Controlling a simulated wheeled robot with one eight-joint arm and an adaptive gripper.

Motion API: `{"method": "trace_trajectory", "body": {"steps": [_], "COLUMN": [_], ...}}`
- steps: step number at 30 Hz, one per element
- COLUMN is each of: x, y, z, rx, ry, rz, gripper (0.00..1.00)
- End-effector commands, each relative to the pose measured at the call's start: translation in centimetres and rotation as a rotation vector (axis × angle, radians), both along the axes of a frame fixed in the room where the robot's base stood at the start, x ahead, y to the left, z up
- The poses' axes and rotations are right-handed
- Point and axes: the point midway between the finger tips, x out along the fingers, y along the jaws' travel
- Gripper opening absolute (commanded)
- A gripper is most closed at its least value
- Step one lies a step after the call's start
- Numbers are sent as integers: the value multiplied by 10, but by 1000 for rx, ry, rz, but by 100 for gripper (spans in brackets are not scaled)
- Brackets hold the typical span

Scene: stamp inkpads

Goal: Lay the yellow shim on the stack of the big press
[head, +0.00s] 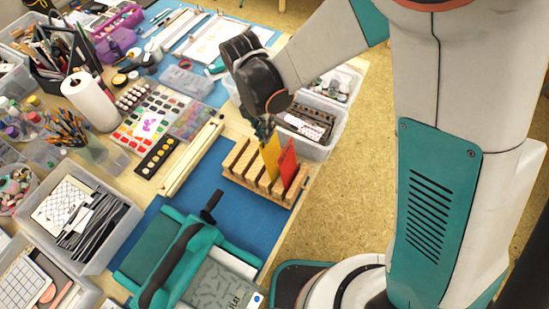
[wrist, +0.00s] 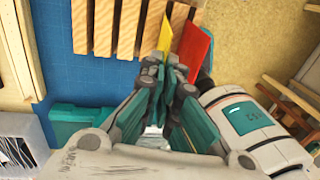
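The yellow shim (head: 270,158) stands upright in a slot of the slotted wooden rack (head: 239,165). It also shows in the wrist view (wrist: 167,38), with its upper end between my fingertips. My gripper (head: 264,131) is above the rack; in the wrist view its fingers (wrist: 166,80) are nearly together, closed on the yellow shim. A teal press (head: 188,262) with a long dark handle stands on the blue mat at the lower middle of the head view. Its stack cannot be made out clearly.
A red shim (head: 288,166) stands in the rack just right of the yellow one, close to my fingers. A clear bin (head: 314,142) is behind the rack. Bare blue mat (head: 205,183) lies between rack and press. A pale wooden strip (head: 192,158) lies left of the rack.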

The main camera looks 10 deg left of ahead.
Motion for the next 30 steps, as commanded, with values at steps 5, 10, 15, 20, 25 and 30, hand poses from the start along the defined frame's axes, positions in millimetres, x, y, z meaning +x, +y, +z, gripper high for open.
{"method": "trace_trajectory", "body": {"steps": [5,10,15,20,25,30], "x": [1,1,2,3,3,3], "y": [2,4,6,8,7,7], "z": [15,27,39,43,43,43], "rx": [0,0,0,0,0,0], "ry": [0,0,0,0,0,0], "rz": [0,1,1,0,0,0], "gripper": [0,0,0,0,0,0]}}
